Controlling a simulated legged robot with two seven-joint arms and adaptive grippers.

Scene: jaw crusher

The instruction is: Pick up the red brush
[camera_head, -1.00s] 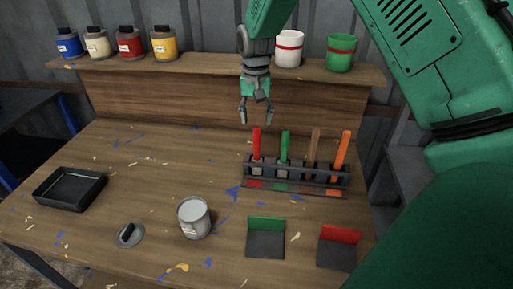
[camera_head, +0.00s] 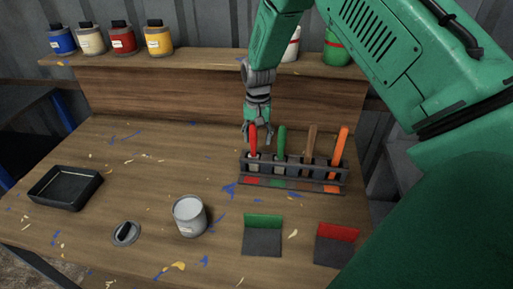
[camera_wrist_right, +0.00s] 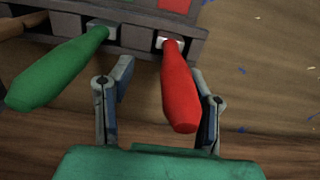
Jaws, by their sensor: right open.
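The red brush (camera_head: 253,140) stands handle up in the left slot of a dark rack (camera_head: 293,179) on the workbench. My right gripper (camera_head: 257,136) is open at the red handle, just behind it in the head view. In the right wrist view the red brush (camera_wrist_right: 180,90) lies between the two fingers of my right gripper (camera_wrist_right: 165,100), nearer the right finger. I cannot tell whether that finger touches it. The brush's bristles are hidden in the rack. My left gripper does not show.
A green brush (camera_head: 281,141), a brown brush (camera_head: 310,145) and an orange brush (camera_head: 339,150) stand in the same rack. A grey can (camera_head: 189,217), a lid (camera_head: 126,233) and a black tray (camera_head: 66,187) are on the bench. Paint jars stand on the shelf behind.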

